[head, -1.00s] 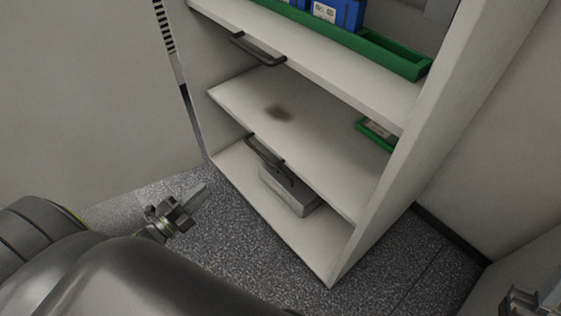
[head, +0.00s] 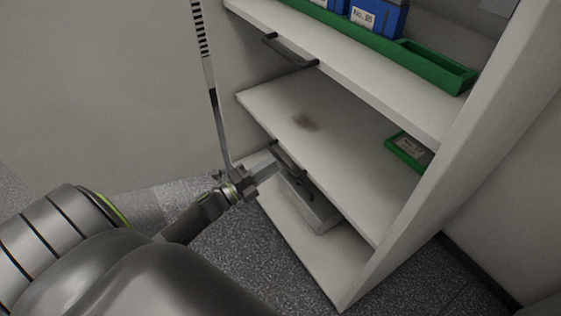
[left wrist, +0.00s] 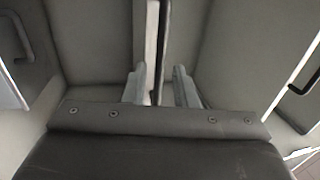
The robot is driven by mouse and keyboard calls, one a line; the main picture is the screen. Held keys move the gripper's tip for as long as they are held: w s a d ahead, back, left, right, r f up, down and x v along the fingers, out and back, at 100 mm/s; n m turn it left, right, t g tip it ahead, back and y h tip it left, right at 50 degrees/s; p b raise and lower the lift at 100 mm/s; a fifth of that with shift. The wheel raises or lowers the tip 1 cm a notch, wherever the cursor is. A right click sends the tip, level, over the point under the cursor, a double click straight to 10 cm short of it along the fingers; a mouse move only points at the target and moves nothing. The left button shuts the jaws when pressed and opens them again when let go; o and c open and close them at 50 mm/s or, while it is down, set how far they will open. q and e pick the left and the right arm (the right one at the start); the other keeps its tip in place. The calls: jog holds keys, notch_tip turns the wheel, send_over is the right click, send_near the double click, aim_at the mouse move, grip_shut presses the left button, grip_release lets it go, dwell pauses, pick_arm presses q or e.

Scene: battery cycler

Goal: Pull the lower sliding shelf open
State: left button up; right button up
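The lower sliding shelf (head: 325,150) is a pale board with a dark stain, level with its cabinet front. Its dark bar handle (head: 290,160) is on the front edge. My left gripper (head: 268,168) is at the left end of this handle, its fingers overlapping it in the head view. In the left wrist view its two fingers (left wrist: 161,82) stand apart, with a pale upright edge and a dark bar, apparently the handle, between or just beyond them. I cannot tell whether they touch it. My right gripper is not in view.
The upper shelf (head: 375,75) has its own handle (head: 290,50) and carries a green tray (head: 440,68) and blue boxes (head: 378,18). A grey box (head: 315,212) sits on the cabinet floor below. Another green tray (head: 408,153) lies at the shelf's right. Speckled floor lies in front.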

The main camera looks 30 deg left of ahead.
aim_at(280, 159)
pick_arm(q)
jog(key=shift+x, duration=2.05)
jog(key=shift+c, duration=0.5)
grip_shut()
